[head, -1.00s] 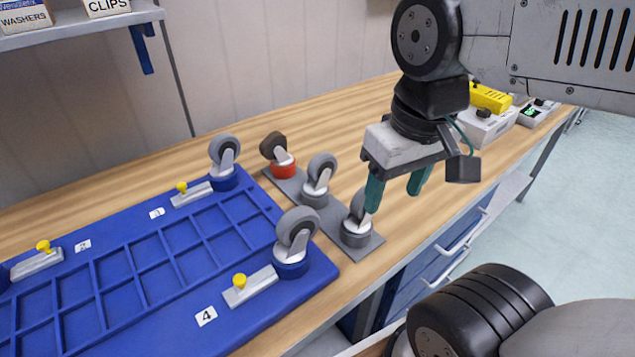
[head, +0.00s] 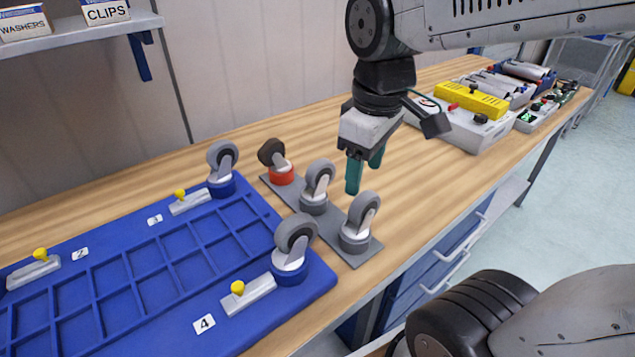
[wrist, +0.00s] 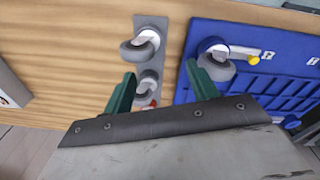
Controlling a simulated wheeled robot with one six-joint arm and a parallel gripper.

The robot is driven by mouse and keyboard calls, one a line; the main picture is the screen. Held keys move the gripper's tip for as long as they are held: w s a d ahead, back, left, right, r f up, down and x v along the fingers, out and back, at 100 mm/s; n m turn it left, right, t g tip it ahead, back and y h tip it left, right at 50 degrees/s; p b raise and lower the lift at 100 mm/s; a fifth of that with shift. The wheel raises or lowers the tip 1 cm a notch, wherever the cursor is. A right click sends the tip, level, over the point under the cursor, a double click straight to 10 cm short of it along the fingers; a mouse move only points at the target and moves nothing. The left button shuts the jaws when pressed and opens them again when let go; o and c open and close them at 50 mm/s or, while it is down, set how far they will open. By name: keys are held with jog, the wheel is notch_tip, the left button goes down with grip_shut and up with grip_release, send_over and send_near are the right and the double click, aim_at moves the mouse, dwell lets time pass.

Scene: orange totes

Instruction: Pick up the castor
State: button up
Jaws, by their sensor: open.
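Several castors are in view, and I cannot tell which one is meant. On a grey strip (head: 360,257) stand a front grey-wheeled castor (head: 361,222), a middle grey-wheeled castor (head: 317,187) and a dark-wheeled castor with a red base (head: 277,161). My gripper (head: 365,178) is open and empty, above the table to the right of the middle castor. In the wrist view the front castor (wrist: 143,46) lies ahead of the fingers. The middle castor (wrist: 147,78) shows between them, and the red-based one is mostly hidden behind my gripper.
A blue tray (head: 130,330) at left has grey-wheeled castors in blue sockets at its near corner (head: 293,249) and far corner (head: 222,168), beside yellow-knobbed clamps. A box with a yellow top (head: 470,101) stands back right. Bare wood lies right of the strip.

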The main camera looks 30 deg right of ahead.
jog(key=w+f+n, duration=0.3)
jog(key=w+n, duration=0.4)
jog(key=w, duration=0.3)
jog(key=n+g, duration=0.1)
jog(key=n, duration=0.5)
send_over(317, 179)
jog(key=f, duration=0.2)
jog(key=w+f, duration=0.1)
jog(key=f, duration=0.1)
jog(key=shift+d+f, duration=0.15)
jog(key=shift+w+f+n, duration=0.2)
jog(key=shift+f+n, duration=0.05)
jog(key=shift+n, duration=0.15)
jog(key=shift+w+f, duration=0.1)
jog(key=shift+f, duration=0.25)
jog(key=f, duration=0.7)
jog(key=shift+d, duration=0.25)
grip_shut()
notch_tip(317, 179, up, 10)
